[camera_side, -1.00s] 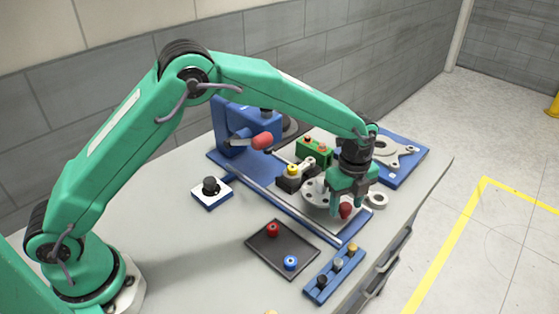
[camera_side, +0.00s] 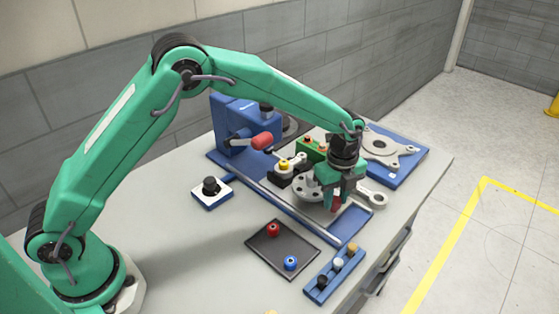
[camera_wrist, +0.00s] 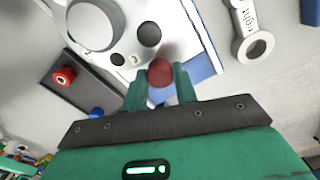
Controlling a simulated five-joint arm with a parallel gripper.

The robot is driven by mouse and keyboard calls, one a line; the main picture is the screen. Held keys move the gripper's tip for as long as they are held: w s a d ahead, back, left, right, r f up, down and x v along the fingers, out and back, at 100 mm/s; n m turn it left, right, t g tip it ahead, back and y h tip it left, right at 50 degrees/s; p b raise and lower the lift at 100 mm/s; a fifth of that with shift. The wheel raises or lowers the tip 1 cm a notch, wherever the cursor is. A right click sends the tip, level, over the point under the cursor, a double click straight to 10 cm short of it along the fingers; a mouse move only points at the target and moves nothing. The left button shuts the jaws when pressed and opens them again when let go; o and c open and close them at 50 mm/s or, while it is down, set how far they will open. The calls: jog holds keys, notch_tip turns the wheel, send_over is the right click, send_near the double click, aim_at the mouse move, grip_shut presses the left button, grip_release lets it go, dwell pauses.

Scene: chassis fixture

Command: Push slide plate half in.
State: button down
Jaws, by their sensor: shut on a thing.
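My gripper (camera_side: 337,192) is shut on a red knob (camera_side: 336,204) at the near end of the slide plate. The wrist view also shows the red knob (camera_wrist: 160,71) between the two fingers (camera_wrist: 160,85). The slide plate (camera_side: 307,191) is light grey with dark round holes and sits on a blue base (camera_side: 351,226) beside a metal rail (camera_side: 300,217). In the wrist view the plate (camera_wrist: 129,40) shows small printed numbers, partly unreadable. My gripper hides part of the plate in the side view.
A blue housing (camera_side: 235,123) with a red handle stands behind. A grey link with a ring end (camera_side: 372,198) lies right of my gripper. A dark tray (camera_side: 271,249) with red and blue knobs and a blue peg block (camera_side: 333,274) lie in front. A blue plate (camera_side: 400,160) lies behind right.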

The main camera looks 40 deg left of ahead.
jog(key=a, duration=0.6)
jog(key=c, duration=1.1)
grip_release()
jog(key=shift+r, duration=0.2)
jog(key=shift+r, duration=3.8)
